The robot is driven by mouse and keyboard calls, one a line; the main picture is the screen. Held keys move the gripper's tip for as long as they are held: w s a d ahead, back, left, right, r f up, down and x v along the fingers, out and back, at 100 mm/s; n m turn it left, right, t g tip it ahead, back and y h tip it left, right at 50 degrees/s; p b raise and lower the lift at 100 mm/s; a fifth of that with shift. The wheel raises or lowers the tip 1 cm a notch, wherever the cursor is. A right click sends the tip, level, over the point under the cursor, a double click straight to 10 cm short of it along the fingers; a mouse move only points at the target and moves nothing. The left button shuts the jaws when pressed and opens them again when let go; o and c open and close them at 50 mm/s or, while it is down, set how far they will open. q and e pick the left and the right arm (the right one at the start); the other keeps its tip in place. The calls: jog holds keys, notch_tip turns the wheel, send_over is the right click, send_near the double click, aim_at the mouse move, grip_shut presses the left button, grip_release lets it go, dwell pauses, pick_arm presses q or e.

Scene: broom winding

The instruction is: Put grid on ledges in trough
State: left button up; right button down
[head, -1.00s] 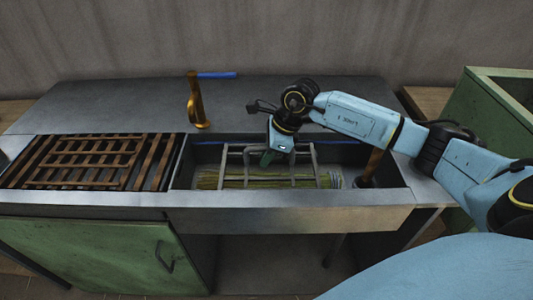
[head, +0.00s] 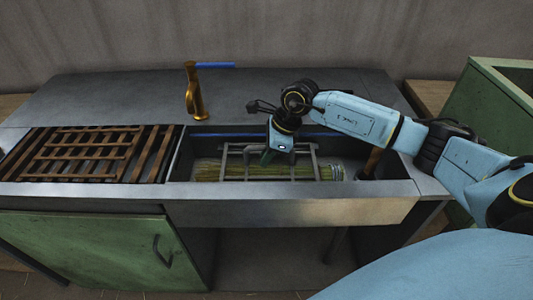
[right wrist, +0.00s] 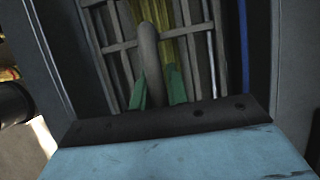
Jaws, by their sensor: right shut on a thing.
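A grey metal grid (head: 247,167) of thin bars is over or in the trough (head: 300,211), above a bundle of straw (head: 208,171). My right gripper (head: 267,157) is shut on the grid from above, near its middle. In the right wrist view, the green fingertips (right wrist: 158,92) are on either side of a rounded grey bar (right wrist: 148,50), with the grid's bars and the straw beyond. I cannot tell whether the grid touches the ledges. My left gripper is out of view.
A brown wooden grate (head: 85,155) covers the left basin. A brass faucet (head: 194,95) with a blue handle (head: 215,65) stands behind the trough. A brown handle (head: 372,162) stands in the trough's right end. A green box (head: 500,120) is at the right.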

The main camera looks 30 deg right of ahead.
jog(key=shift+r, duration=0.15)
jog(key=c, duration=1.3)
grip_release()
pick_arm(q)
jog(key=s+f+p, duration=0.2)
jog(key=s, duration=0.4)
pick_arm(e)
jog(key=v, duration=1.3)
jog(key=shift+s, duration=0.1)
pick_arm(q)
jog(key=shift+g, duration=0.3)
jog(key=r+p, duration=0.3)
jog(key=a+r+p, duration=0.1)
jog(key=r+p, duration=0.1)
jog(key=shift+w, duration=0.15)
pick_arm(e)
notch_tip(320, 180, up, 7)
jog(key=shift+r, duration=0.1)
